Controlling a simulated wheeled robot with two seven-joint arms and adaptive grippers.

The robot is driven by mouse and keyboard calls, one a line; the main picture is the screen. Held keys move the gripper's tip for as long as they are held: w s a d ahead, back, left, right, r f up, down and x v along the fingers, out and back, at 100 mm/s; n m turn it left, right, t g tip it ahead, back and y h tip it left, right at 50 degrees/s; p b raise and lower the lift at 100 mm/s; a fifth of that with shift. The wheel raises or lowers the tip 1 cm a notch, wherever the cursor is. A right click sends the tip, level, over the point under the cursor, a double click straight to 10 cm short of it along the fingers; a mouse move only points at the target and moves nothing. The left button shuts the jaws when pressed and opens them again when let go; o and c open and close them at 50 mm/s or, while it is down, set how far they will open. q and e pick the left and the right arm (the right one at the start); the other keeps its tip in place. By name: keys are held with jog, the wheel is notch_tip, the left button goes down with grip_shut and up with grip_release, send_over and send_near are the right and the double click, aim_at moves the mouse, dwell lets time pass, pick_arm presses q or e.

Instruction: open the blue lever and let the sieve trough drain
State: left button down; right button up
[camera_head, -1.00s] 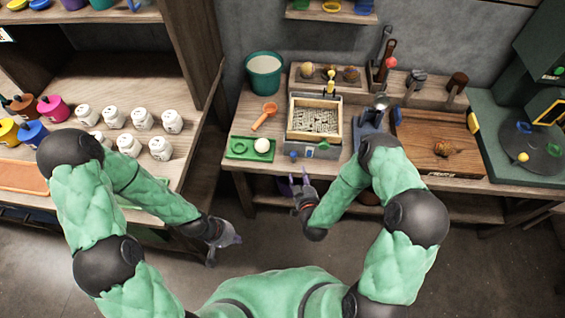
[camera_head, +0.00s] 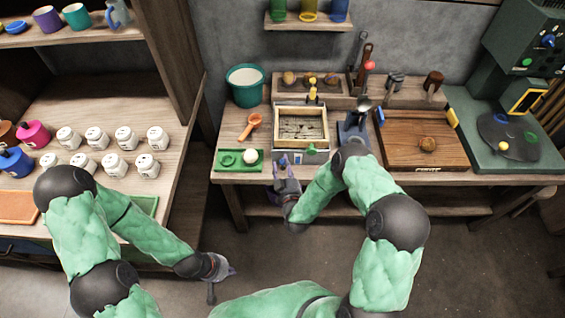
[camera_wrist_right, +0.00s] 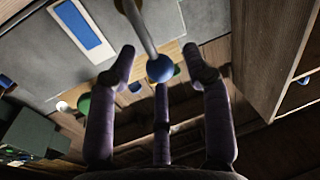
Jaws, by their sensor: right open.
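The sieve trough (camera_head: 302,127) is a square wooden frame on a grey stand on the bench. Inside lies a brownish, mottled layer with a few darker specks. A blue ball knob (camera_wrist_right: 160,68) on a metal rod, the lever's end, shows in the right wrist view. My right gripper (camera_head: 284,176) is open just below the trough's front left corner. In its wrist view the fingers (camera_wrist_right: 159,72) stand spread around the knob; I cannot tell whether they touch it. My left gripper (camera_head: 224,272) hangs low, away from the bench, with its fingers apart and empty.
A green tray (camera_head: 238,160) with a white ball and an orange scoop (camera_head: 250,126) lie left of the trough. A teal bucket (camera_head: 245,87) stands behind. A blue press-like stand (camera_head: 353,126) and a wooden board (camera_head: 421,139) are to the right. The floor before the bench is clear.

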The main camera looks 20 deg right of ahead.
jog(key=shift+w+d, duration=0.1)
jog(key=shift+w, duration=0.9)
grip_shut()
